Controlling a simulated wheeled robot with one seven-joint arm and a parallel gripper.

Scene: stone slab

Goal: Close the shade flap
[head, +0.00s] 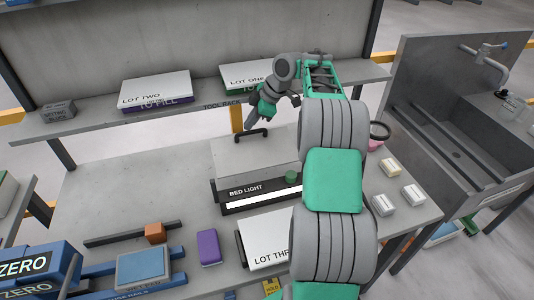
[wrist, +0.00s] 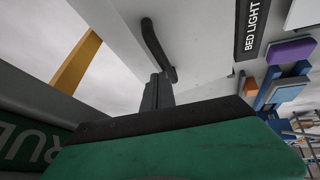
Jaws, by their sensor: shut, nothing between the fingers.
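The pale grey shade flap (head: 250,158) is a plain panel behind the BED LIGHT front (head: 248,190), and its exact tilt is hard to tell. A black bar handle (head: 251,134) sits near its far edge. In the wrist view the pale panel (wrist: 205,45) fills the upper middle, with the handle (wrist: 157,48) on it. My gripper (head: 250,122) is at the handle, just above its middle in the head view. In the wrist view my gripper's dark fingers (wrist: 160,76) are shut together, close beside the handle's near end. Whether they touch it is unclear. Nothing is held.
A tool rack shelf (head: 205,104) with LOT TWO (head: 155,88) and LOT ONE (head: 240,76) boxes runs close behind. A purple block (head: 208,247) and LOT THREE box (head: 266,240) lie in front.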

